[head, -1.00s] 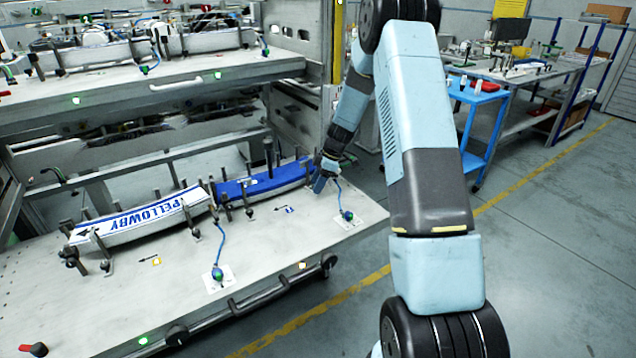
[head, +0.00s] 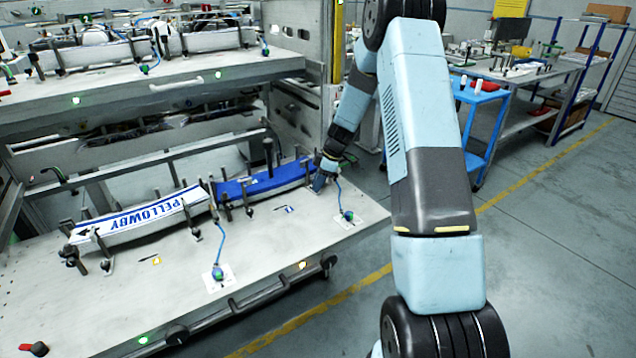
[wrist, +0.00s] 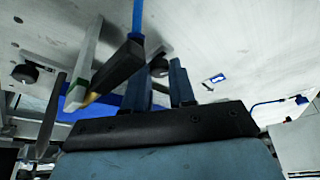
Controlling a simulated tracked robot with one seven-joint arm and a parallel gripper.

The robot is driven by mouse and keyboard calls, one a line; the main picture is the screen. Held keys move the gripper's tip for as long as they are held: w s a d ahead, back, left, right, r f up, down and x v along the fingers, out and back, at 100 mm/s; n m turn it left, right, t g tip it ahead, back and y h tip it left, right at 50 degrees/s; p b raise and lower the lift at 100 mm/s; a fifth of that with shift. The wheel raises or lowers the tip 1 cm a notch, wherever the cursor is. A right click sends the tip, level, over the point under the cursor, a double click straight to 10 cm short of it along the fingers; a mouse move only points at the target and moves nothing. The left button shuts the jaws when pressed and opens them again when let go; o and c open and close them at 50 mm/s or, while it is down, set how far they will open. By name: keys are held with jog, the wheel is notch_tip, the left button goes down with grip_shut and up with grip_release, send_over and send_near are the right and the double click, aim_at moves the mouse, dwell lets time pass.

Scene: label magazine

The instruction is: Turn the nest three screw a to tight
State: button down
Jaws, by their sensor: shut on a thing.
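My gripper (head: 320,182) is at the right end of the blue nest (head: 262,184) on the lower shelf, low over the plate. In the wrist view its two blue-grey fingers (wrist: 162,82) stand either side of a dark round screw knob (wrist: 158,66) and are shut on it. The knob is partly hidden by the fingers, and no nest number or screw letter is readable. In the head view the gripper covers this screw. Another dark knob (wrist: 25,73) shows at the left of the wrist view.
A dark clamp bar (wrist: 113,72) runs close to the fingers' left. A blue cable (head: 341,192) passes right beside the gripper. The white PELLOWBY label (head: 140,213) lies in the left nest. Plate toward the front edge is mostly clear.

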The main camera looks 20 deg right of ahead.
jog(key=m, duration=0.2)
jog(key=m+t, duration=0.1)
jog(key=m, duration=0.2)
jog(key=shift+s+t+h, duration=0.2)
jog(key=shift+t+h, duration=0.1)
jog(key=shift+h, duration=0.1)
jog(key=m, duration=0.1)
jog(key=m+t+h, duration=0.1)
jog(key=m, duration=0.3)
jog(key=shift+s+a+h, duration=0.1)
jog(key=shift+a+h, duration=0.2)
jog(key=shift+h, duration=0.1)
jog(key=m, duration=0.2)
jog(key=m+h, duration=0.1)
jog(key=m, duration=0.1)
jog(key=m+h, duration=0.1)
jog(key=m, duration=0.1)
jog(key=shift+a+t, duration=0.3)
jog(key=shift+a+m+h, duration=0.1)
jog(key=shift+m+h, duration=0.8)
jog(key=shift+m, duration=1.7)
jog(key=c, duration=0.9)
grip_release()
jog(key=shift+c, duration=0.2)
